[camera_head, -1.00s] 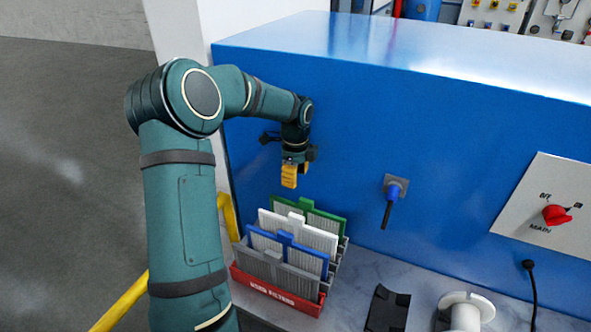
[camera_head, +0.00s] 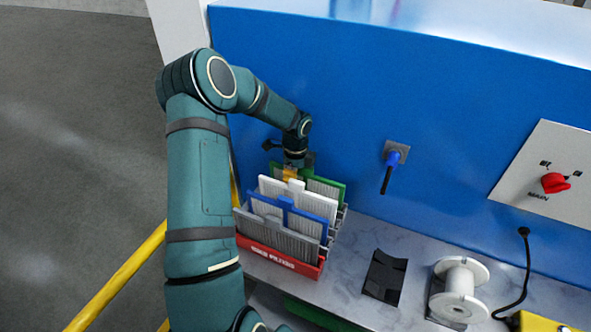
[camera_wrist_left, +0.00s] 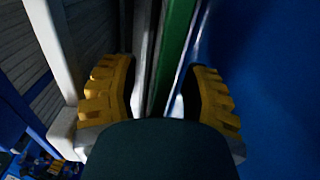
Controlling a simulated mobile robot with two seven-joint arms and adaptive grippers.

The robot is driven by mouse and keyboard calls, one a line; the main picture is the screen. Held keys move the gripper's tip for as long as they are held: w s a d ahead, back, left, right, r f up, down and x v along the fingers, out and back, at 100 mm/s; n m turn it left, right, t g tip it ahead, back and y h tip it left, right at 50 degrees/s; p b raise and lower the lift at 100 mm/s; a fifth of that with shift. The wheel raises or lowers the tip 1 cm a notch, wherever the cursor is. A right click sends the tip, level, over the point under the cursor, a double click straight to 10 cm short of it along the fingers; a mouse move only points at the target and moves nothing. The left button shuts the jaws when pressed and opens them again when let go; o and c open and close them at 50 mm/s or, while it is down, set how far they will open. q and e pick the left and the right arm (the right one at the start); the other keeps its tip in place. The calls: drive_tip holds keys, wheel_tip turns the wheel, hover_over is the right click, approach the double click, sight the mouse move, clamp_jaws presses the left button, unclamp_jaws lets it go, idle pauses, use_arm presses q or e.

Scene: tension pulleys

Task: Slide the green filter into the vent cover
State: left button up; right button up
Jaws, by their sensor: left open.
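The green filter (camera_head: 325,186) stands upright at the back of a red filter rack (camera_head: 275,261), behind the white filter. My left gripper (camera_head: 290,173) is over the green filter's top edge, its fingertips partly hidden behind the white filter. In the left wrist view the yellow fingers of my left gripper (camera_wrist_left: 162,95) are apart, with the edge of the green filter (camera_wrist_left: 176,50) between them. No clear contact shows. The vent cover is not in view. My right gripper is not in view.
A white filter (camera_head: 318,207), a blue filter (camera_head: 312,225) and a grey filter (camera_head: 290,241) stand in front in the rack. The blue wall (camera_head: 440,110) is close behind. A black holder (camera_head: 385,277) and a white spool (camera_head: 460,288) stand to the right on the grey bench.

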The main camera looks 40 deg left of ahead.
use_arm(q)
clamp_jaws()
drive_tip(key=shift+r+p, duration=0.8)
drive_tip(key=shift+r, duration=1.35)
idle(0.5)
drive_tip(key=shift+r, duration=1.6)
drive_tip(key=shift+r, duration=1.9)
